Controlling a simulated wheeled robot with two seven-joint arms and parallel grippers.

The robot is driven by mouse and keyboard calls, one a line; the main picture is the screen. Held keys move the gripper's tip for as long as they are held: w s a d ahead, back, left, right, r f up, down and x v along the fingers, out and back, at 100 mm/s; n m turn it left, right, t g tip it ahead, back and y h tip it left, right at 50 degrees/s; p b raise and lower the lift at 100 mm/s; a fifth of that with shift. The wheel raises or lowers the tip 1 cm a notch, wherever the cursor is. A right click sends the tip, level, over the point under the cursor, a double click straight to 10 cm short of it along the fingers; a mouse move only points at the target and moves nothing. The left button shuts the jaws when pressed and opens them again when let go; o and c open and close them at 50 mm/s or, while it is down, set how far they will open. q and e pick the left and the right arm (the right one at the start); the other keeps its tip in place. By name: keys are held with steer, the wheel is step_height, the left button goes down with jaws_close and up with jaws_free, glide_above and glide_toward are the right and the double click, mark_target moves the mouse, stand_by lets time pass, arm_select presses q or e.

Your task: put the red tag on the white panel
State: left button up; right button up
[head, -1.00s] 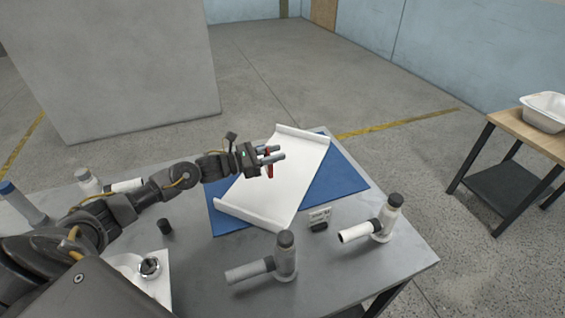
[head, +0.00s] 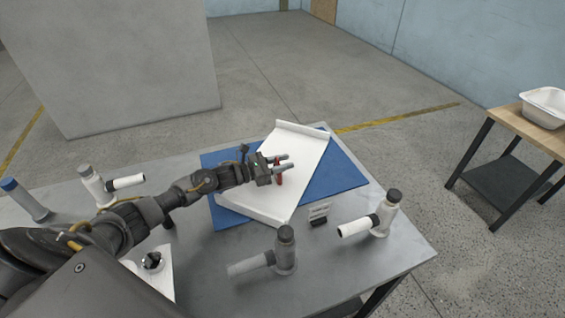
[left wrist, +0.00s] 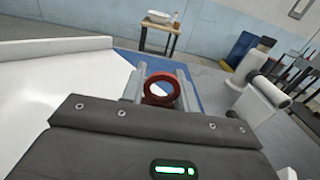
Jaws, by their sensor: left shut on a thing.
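The white panel (head: 262,203) lies tilted in angle on a blue mat (head: 343,170) on the grey table; it also fills the left side of the left wrist view (left wrist: 50,75). My left gripper (head: 284,164) is over the panel, shut on the red tag (head: 279,179). In the left wrist view the tag (left wrist: 161,88) shows as a red ring between the fingers. Whether the tag touches the panel I cannot tell. My right gripper is not in view.
Grey and white pipe-like fittings stand around the table, one at the front (head: 285,252) and one at the right (head: 386,212). A small label holder (head: 319,212) stands by the mat's near edge. A wooden side table (head: 530,128) with a white basin (head: 545,107) is at the far right.

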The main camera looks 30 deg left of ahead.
arm_select(q)
steer(key=shift+f, duration=0.1)
steer(key=o, duration=1)
steer(key=shift+c, duration=0.2)
steer(key=b+v, duration=0.2)
steer(key=v, duration=0.8)
steer(key=shift+s+a+b, duration=0.15)
steer(key=shift+s+b, duration=0.05)
steer(key=shift+b, duration=0.15)
steer(key=shift+v, duration=0.75)
steer(key=shift+w, duration=0.1)
